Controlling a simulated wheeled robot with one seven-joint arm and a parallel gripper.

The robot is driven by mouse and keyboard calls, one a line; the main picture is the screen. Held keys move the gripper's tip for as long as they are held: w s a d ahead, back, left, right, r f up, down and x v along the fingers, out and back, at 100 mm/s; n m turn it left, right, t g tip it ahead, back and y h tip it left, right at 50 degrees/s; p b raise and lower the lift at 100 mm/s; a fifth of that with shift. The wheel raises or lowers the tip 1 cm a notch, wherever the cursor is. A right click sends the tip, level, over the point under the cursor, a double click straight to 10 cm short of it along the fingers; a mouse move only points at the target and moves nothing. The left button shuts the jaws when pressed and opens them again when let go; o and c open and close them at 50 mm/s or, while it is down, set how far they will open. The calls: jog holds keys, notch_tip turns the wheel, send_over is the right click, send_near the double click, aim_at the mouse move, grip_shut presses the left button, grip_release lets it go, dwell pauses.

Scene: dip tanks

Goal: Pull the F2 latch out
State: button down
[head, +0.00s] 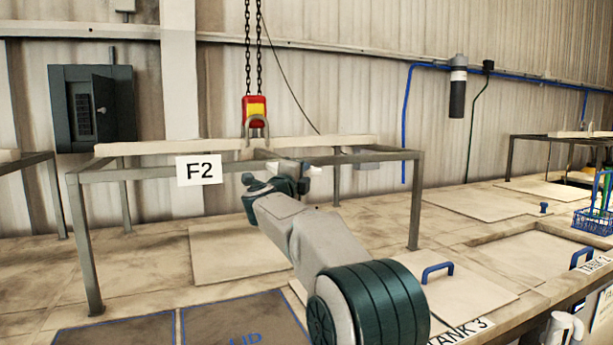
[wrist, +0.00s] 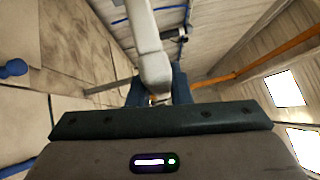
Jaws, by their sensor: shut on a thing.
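The F2 sign (head: 198,169) hangs on the front left of a grey metal frame (head: 416,205) with a pale beam (head: 135,147) along its top. My gripper (head: 284,170) is at this frame, just right of the sign and below the hoist hook. In the wrist view, its two dark fingers (wrist: 158,98) are closed on a small pale piece, which I take to be the F2 latch. The fingers and palm hide most of it, so how far out it sits cannot be told. A pale bar (wrist: 145,35) runs up beyond the fingers.
A red and yellow hoist block (head: 255,110) hangs on chains above the frame, its hook at the beam. Tank lids with blue handles (head: 437,270) lie at the right. A blue basket (head: 594,220) stands far right. A dark electrical box (head: 75,108) is on the wall.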

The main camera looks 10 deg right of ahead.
jog(key=c, duration=1.3)
grip_release()
jog(key=shift+s+a+f+b, duration=0.2)
jog(key=shift+s+a+b, duration=0.1)
jog(key=shift+s, duration=0.05)
jog(key=b+v, duration=0.4)
jog(key=v, duration=0.8)
jog(key=shift+s+a+r, duration=0.1)
jog(key=shift+s+a, duration=0.15)
jog(key=shift+s, duration=0.1)
